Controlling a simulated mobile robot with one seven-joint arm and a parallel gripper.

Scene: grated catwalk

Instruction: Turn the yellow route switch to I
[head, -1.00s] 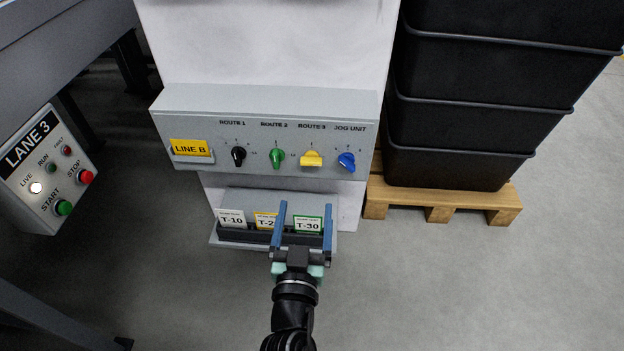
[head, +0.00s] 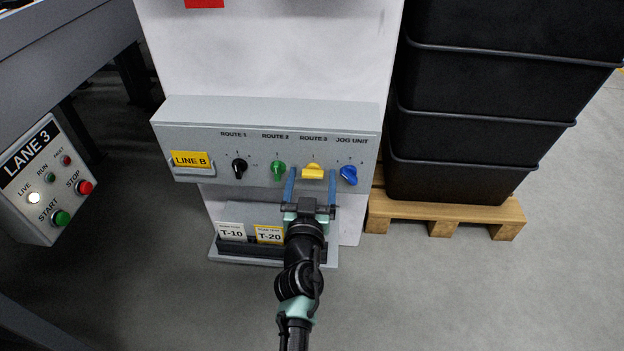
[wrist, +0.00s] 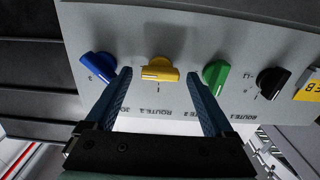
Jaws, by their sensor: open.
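The yellow route switch (head: 313,171) is the third knob on the grey panel (head: 215,110), under the ROUTE 3 label. Its handle lies roughly level across the panel in the head view. My gripper (head: 311,178) is open, with its two blue fingers pointing at the panel on either side of the yellow switch. In the wrist view the yellow switch (wrist: 159,70) shows between the fingertips, near the left one. Nothing is held, and I cannot tell whether the fingers touch the knob.
The green knob (head: 278,171) and the blue knob (head: 348,175) sit close on either side. A black knob (head: 239,168) is further left. Tags (head: 231,233) stand in a holder below. Black crates (head: 458,180) on a pallet are at right.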

